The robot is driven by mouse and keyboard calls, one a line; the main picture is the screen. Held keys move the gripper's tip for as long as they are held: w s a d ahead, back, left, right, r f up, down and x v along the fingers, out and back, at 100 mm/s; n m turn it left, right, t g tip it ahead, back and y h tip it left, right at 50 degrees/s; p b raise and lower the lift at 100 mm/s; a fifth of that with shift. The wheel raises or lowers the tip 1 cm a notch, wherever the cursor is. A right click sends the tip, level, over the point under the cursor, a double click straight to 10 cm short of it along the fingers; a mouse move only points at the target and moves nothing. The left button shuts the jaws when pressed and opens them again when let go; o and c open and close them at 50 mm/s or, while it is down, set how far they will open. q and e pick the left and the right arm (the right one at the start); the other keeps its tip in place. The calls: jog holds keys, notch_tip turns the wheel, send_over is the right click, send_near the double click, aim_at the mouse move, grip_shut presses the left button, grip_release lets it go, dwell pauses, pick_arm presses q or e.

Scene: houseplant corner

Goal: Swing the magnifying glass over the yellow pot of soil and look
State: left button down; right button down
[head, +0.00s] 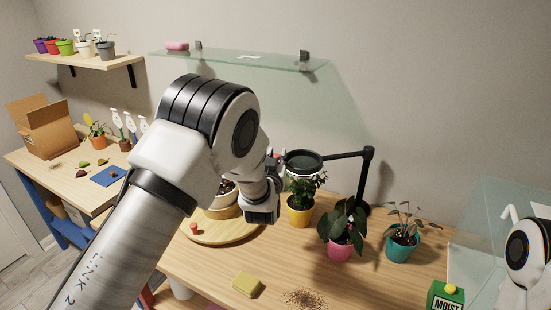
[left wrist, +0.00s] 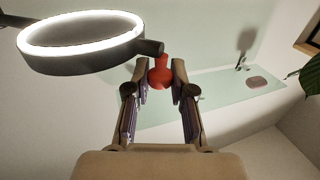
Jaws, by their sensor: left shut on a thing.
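The magnifying glass (head: 304,161) is a dark ring on a black jointed arm (head: 345,154) that rises from a post at the back of the table. In the left wrist view its ring (left wrist: 80,42) is lit white, with a red knob (left wrist: 160,71) at its edge. My left gripper (left wrist: 160,80) is shut on that knob; in the head view the gripper (head: 273,165) is partly hidden by my own arm. The yellow pot (head: 299,217) stands below the ring in the head view and holds a leafy green plant (head: 304,187). Its soil is hidden by leaves.
A pink pot (head: 340,250) and a teal pot (head: 401,247) with plants stand to the right. A pale pot (head: 224,205) sits on a round wooden tray (head: 215,237). A yellow sponge (head: 248,285) and spilled soil (head: 304,298) lie in front. A glass shelf (head: 240,60) hangs above.

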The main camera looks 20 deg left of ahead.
pick_arm(q)
jog(key=shift+f, duration=0.15)
jog(key=c, duration=1)
grip_release()
jog(key=shift+w+d, duration=0.1)
jog(key=s, duration=0.5)
jog(key=s+d, duration=0.1)
jog(key=s, duration=0.1)
jog(key=shift+s+d, duration=0.1)
jog(key=shift+s, duration=0.15)
